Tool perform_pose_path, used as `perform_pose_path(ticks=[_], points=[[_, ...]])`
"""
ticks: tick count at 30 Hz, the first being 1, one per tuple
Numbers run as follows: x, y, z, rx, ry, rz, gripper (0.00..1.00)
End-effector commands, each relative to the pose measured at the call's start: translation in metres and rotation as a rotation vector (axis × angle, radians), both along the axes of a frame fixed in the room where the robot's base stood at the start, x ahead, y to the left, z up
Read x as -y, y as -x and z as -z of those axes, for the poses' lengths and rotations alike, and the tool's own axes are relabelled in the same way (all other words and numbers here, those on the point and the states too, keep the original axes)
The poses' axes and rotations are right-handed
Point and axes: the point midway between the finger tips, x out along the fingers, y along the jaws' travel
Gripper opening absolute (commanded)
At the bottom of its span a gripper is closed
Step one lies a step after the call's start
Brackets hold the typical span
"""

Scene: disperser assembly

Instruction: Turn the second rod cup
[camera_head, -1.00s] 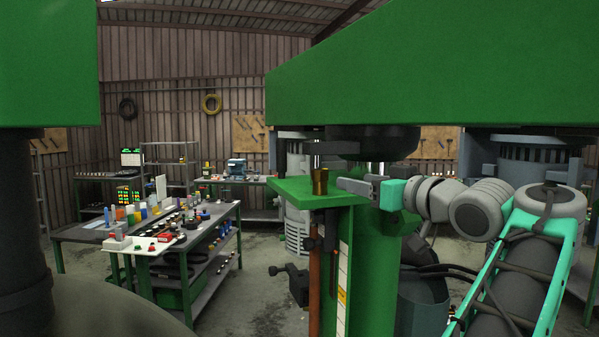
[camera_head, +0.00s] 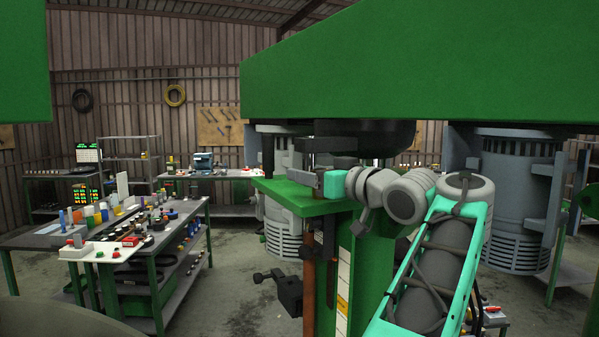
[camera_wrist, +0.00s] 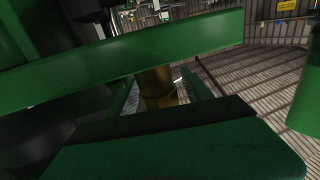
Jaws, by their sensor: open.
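The brass rod cup (camera_wrist: 158,84) shows in the wrist view between two green surfaces, partly covered by the upper one. In the head view it is hidden behind my gripper. My gripper (camera_head: 306,163) is at the green plate (camera_head: 291,200) of the machine, reaching in from the right. Its jaws are open, with a dark finger above and a grey finger lower down near the plate. I cannot tell whether the fingers touch the cup. The second cup cannot be told apart from any other here.
A large green beam (camera_head: 420,80) hangs just above my gripper. A green column stands under the plate, with a dark clamp (camera_head: 288,292) on its left. A workbench (camera_head: 158,237) with bottles and small parts stands left. Open floor lies between.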

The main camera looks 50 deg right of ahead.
Motion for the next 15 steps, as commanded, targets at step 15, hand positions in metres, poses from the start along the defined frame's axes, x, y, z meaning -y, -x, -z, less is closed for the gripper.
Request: perform_pose_path(ticks=[15], points=[[-0.0005,-0.0009,0.0003,0.000,0.000,-0.003,0.28]])
